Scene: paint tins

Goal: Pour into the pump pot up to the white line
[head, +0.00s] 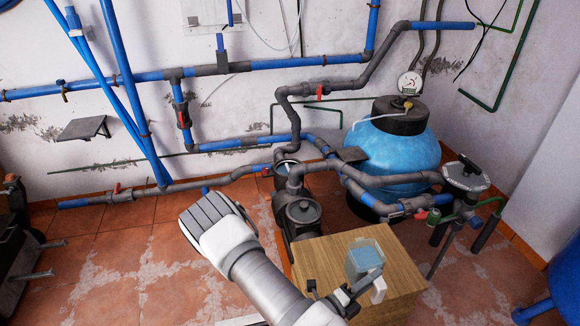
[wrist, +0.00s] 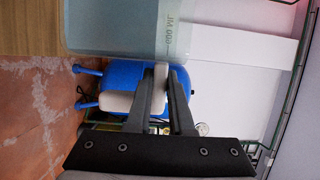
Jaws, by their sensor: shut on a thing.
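A clear jug (head: 365,258) with bluish liquid is at the wooden box; I cannot tell whether its base touches the top. My gripper (head: 366,286) is shut on its white handle (head: 379,291). The wrist view shows the jug (wrist: 112,38), with a volume mark, and the gripper (wrist: 160,78) closed around the handle (wrist: 118,102). Two dark pump pots stand behind the box: the nearer pot (head: 303,213) has a round top, and the farther one (head: 287,166) seems to hold something pale. I cannot make out the white line.
The wooden box (head: 325,262) stands in front of the pumps. Grey and blue pipes (head: 310,140) run close around the pots. A blue tank (head: 395,155) stands behind to the right, near a valve (head: 466,177). The tiled floor at left (head: 110,255) is mostly free.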

